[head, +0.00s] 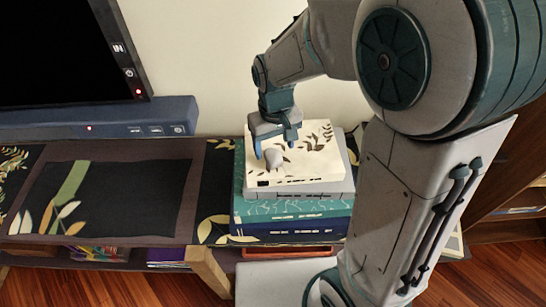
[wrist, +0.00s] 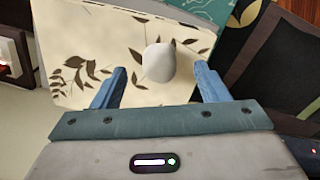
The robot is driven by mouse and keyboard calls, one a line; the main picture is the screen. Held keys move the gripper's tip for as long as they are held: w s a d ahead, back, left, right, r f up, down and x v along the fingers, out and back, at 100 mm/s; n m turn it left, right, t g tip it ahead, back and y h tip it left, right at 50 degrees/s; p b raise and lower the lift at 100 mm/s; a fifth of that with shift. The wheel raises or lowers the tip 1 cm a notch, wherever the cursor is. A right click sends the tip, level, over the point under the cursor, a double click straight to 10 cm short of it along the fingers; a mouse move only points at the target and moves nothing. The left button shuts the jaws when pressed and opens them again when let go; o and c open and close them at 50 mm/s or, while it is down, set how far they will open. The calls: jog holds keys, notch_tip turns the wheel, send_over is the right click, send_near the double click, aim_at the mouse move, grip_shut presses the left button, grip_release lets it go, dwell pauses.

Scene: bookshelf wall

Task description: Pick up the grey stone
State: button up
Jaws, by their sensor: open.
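The grey stone (head: 274,158) is a small, smooth, pale lump lying on top of a stack of books. In the wrist view the stone (wrist: 159,61) rests on a cream book with dark leaf prints (wrist: 95,45). My gripper (head: 272,150) is over the top of the stack, close to the stone. In the wrist view my gripper's two blue fingers (wrist: 160,82) are spread wide, one to the left and one to the right of the stone. Gaps show between the stone and both fingers. I cannot tell the exact height of the fingertips above the book.
The book stack (head: 290,208) stands on a low shelf with a dark leaf-patterned top (head: 105,195). A black screen (head: 65,55) and a blue-grey bar (head: 100,130) are at the left. The shelf top left of the stack is clear. Books (head: 95,253) fill the shelf below.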

aim_at(274, 154)
jog(key=shift+w+a+f+p, duration=0.1)
jog(key=shift+w+f+p, duration=0.15)
jog(key=shift+f, duration=1.05)
jog(key=shift+w+f+p, duration=0.1)
jog(key=shift+w+f, duration=0.25)
jog(key=shift+f, duration=0.95)
jog(key=c, duration=1.2)
